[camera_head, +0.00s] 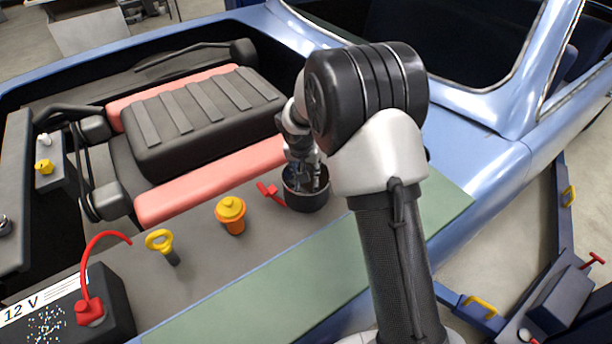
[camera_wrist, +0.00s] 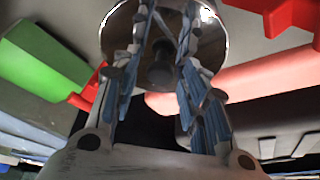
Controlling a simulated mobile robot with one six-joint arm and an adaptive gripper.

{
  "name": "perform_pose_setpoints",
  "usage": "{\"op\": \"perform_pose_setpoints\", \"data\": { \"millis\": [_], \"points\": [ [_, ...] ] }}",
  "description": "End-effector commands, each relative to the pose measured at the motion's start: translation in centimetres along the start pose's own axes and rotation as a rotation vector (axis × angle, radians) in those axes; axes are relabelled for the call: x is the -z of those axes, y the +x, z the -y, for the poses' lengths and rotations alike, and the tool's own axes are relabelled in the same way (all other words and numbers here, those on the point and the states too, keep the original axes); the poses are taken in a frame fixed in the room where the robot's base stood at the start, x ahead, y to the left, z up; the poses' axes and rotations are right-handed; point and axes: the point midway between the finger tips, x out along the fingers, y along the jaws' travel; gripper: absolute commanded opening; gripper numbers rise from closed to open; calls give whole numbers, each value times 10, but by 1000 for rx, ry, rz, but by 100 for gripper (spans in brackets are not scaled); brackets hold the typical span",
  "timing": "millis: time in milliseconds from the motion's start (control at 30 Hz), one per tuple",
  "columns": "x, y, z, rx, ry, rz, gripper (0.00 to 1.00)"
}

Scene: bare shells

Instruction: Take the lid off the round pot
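The round pot (camera_head: 306,201) is a dark, short cylinder on the grey ledge, beside the pink-red rail. In the wrist view a shiny round lid (camera_wrist: 209,47) with a bright metal rim shows, cut off by the top edge. A dark knob (camera_wrist: 161,75) rises from its middle. My gripper (camera_head: 308,183) is directly over the pot, pointing down, with its fingers low at the rim. In the wrist view my gripper (camera_wrist: 166,35) is open, one finger on each side of the knob, with gaps visible. Whether a fingertip touches the lid is unclear.
An orange-yellow cap (camera_head: 231,214), a yellow ring-handled stick (camera_head: 162,244) and a black 12 V battery (camera_head: 107,305) stand left of the pot. A red lever (camera_head: 270,192) lies close to its left side. A black ribbed cover (camera_head: 200,120) is behind. A green strip (camera_head: 260,292) runs in front.

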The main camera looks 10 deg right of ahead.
Motion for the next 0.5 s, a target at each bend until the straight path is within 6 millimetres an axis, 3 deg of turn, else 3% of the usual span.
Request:
{"op": "perform_pose_setpoints", "data": {
  "millis": [500],
  "points": [
    [0,0,0,0,0,1,3]
  ]
}}
